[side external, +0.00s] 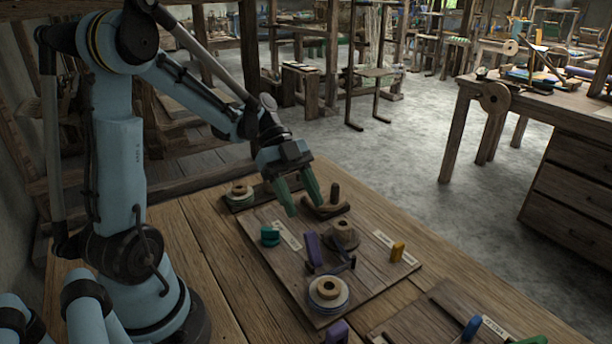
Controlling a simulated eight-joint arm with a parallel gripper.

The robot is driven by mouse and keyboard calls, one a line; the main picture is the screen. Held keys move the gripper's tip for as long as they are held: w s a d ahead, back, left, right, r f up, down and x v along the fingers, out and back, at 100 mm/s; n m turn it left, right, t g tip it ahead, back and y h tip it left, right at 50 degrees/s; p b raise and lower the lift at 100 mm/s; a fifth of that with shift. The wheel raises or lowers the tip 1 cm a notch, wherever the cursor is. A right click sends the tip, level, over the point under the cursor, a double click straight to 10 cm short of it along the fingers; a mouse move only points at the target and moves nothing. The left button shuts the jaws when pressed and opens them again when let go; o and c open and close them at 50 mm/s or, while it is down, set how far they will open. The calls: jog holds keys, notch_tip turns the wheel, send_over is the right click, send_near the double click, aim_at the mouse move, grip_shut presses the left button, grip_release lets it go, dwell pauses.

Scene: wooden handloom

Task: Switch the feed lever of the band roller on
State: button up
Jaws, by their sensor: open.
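A wooden board (375,267) on the bench carries a device with spools, which may be the band roller. Pale label plates sit beside the teal and yellow ones, too small to read. I cannot tell which is the feed lever or its setting. My gripper (305,210), with green fingers, is open and empty. It points down over the board's back part, behind the purple lever and apart from the levers.
A spool (328,290) is at the board's front, and a wooden cone (342,233) and an upright peg (335,194) stand farther back. Another spool (240,192) is at back left. A second board (440,318) with blue and green levers lies at front right. Bare bench (215,270) lies left.

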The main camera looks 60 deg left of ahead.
aim_at(307, 233)
jog(key=shift+r, duration=1)
jog(key=shift+d, duration=0.1)
jog(key=d+n+y, duration=0.1)
jog(key=n, duration=0.1)
jog(key=d+n+y, duration=0.1)
jog(key=n, duration=0.1)
jog(key=d+n+t+y, duration=0.1)
jog(key=n, duration=0.1)
jog(key=shift+s+f+y, duration=0.25)
jog(key=shift+f+y, duration=0.1)
jog(key=shift+y, duration=0.05)
jog(key=n, duration=0.1)
jog(key=n+y, duration=0.1)
jog(key=n+t+y, duration=0.1)
jog(key=shift+s+d+f+n, duration=0.2)
jog(key=shift+s+d+n, duration=0.05)
jog(key=shift+d+n, duration=0.15)
jog(key=n+t+y, duration=0.1)
jog(key=n, duration=0.1)
jog(key=n+t+y, duration=0.1)
jog(key=n+t, duration=0.1)
jog(key=n, duration=0.1)
jog(key=r+n+t+y, duration=0.1)
jog(key=n+t+y, duration=0.1)
jog(key=n, duration=0.1)
jog(key=shift+d+r, duration=0.1)
jog(key=shift+d, duration=0.25)
